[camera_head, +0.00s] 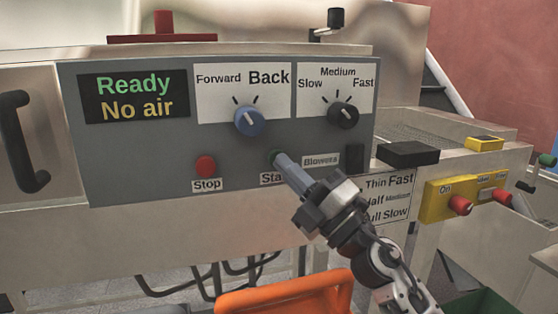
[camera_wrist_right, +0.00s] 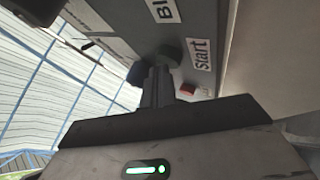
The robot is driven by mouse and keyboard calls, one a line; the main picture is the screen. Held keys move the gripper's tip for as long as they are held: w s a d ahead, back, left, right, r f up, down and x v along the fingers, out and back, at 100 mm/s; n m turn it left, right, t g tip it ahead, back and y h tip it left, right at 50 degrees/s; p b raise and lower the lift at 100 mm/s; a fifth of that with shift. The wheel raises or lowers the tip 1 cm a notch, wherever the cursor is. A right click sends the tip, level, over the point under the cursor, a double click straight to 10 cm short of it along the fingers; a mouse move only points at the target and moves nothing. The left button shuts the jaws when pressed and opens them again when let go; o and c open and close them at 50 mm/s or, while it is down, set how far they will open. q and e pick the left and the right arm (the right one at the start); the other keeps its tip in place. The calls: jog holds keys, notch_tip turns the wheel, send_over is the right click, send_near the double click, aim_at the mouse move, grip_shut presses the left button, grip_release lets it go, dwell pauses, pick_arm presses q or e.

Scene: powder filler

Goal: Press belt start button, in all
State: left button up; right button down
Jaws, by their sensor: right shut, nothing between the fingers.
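The start button (camera_head: 274,155) is a green button on the grey control panel (camera_head: 130,160), above a label reading "Sta…", partly covered by my right gripper. My right gripper (camera_head: 283,163) is shut and empty. Its tips point at the button and overlap it in the head view; I cannot tell whether they touch it. In the right wrist view the shut fingers (camera_wrist_right: 158,88) reach towards the panel beside the "Start" label (camera_wrist_right: 200,54). My left gripper is not in view.
The red stop button (camera_head: 205,166) is left of start. A blue knob (camera_head: 249,121) and a black knob (camera_head: 343,115) sit above. A black "Blowers" switch (camera_head: 354,158) is to the right. An orange object (camera_head: 285,298) is below; a yellow control box (camera_head: 450,200) is at right.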

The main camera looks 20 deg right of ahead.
jog(key=shift+w, duration=0.25)
jog(key=shift+s, duration=0.1)
dwell(0.3)
jog(key=shift+s+p, duration=0.3)
jog(key=shift+s, duration=0.55)
jog(key=shift+s+d+p, duration=0.15)
jog(key=shift+s+p, duration=0.35)
jog(key=shift+s, duration=2)
